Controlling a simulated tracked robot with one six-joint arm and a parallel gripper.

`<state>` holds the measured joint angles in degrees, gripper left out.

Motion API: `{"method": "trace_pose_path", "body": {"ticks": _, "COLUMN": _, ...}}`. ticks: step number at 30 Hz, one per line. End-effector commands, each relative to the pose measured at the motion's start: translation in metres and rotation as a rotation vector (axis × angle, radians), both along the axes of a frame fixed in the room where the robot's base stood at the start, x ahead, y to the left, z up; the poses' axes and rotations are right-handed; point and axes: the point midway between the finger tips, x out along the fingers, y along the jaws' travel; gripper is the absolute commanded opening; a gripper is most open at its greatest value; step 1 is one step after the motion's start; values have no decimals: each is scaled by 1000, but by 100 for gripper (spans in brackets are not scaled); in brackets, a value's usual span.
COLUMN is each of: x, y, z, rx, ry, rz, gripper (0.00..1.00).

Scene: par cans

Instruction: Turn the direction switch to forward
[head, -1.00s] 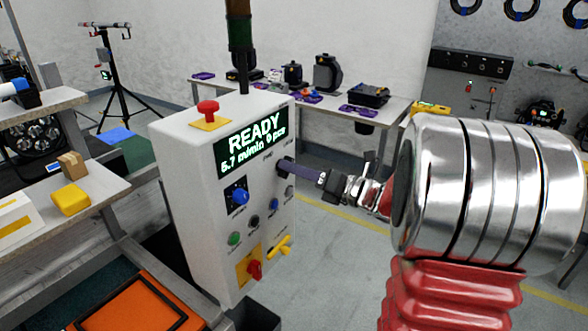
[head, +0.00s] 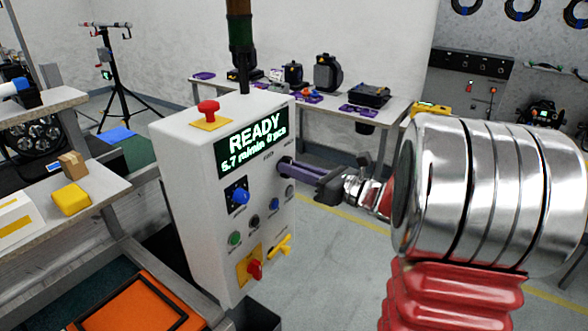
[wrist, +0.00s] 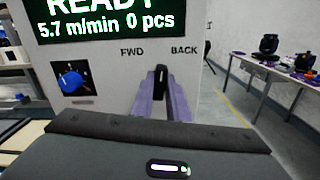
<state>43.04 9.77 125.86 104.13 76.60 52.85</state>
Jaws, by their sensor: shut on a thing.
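The direction switch (wrist: 160,76) is a small black lever knob with a white line, on the front of the white control box (head: 180,190). In the wrist view it stands about upright between the words FWD on its left and BACK on its right. My gripper (wrist: 160,95) has its purple fingers on either side of the knob, shut on it. In the head view my gripper (head: 284,168) reaches the panel from the right and hides the knob. The display (head: 250,143) reads READY, 5.7 m/min, 0 pcs.
A blue knob (head: 240,196) sits left of the switch. Several buttons, a red rotary handle (head: 254,269) and a yellow lever (head: 281,245) are below. A red stop button (head: 208,110) tops the box. A bench (head: 215,88) stands behind; floor to the right is open.

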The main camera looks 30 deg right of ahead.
Motion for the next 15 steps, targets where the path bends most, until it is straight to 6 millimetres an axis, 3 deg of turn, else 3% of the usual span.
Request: {"method": "trace_pose_path", "body": {"ticks": 15, "x": -1, "y": 1, "z": -2, "rx": -434, "ry": -221, "rz": -3, "gripper": 0}}
